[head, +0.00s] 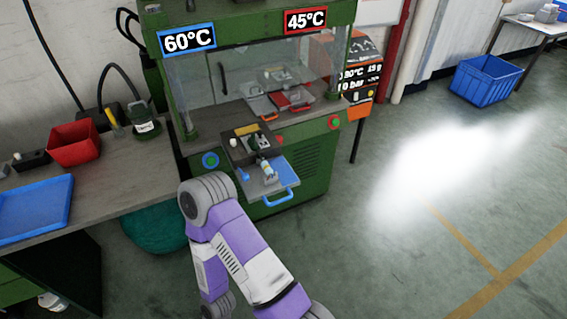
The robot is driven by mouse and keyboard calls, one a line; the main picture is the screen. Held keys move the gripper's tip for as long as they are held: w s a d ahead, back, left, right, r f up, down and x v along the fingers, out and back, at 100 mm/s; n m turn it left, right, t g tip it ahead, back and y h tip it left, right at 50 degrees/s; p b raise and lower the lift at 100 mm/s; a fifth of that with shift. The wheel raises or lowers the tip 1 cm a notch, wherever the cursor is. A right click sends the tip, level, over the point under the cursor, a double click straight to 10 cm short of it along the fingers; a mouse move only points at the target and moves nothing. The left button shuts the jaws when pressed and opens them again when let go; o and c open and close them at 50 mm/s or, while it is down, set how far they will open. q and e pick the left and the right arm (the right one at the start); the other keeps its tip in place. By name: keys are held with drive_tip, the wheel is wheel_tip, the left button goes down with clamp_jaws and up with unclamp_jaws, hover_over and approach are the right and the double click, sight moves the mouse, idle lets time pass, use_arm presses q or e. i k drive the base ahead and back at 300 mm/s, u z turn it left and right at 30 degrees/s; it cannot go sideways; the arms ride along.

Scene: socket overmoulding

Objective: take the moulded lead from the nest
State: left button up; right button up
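A pulled-out slide with a blue handle (281,194) stands at the front of the green moulding machine. It carries a dark nest block (238,151) with a yellow strip along its back. A small dark piece (260,141) sits on the block, and a pale piece with a yellowish part (268,171) is in front of it on the slide. These look like the lead, but they are too small to tell for sure. One of my purple and white arms crosses the lower middle, below the slide. Neither gripper shows.
The machine has 60°C (188,39) and 45°C (306,19) signs. A second slide with a red handle (296,107) is inside. Left, a bench holds a red bin (75,153) and a blue tray (62,218). A blue crate (485,82) stands right; the floor there is clear.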

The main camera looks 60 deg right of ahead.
sight(265, 165)
drive_tip(key=z, duration=1.1)
drive_tip(key=i, duration=0.05)
drive_tip(key=z, duration=0.2)
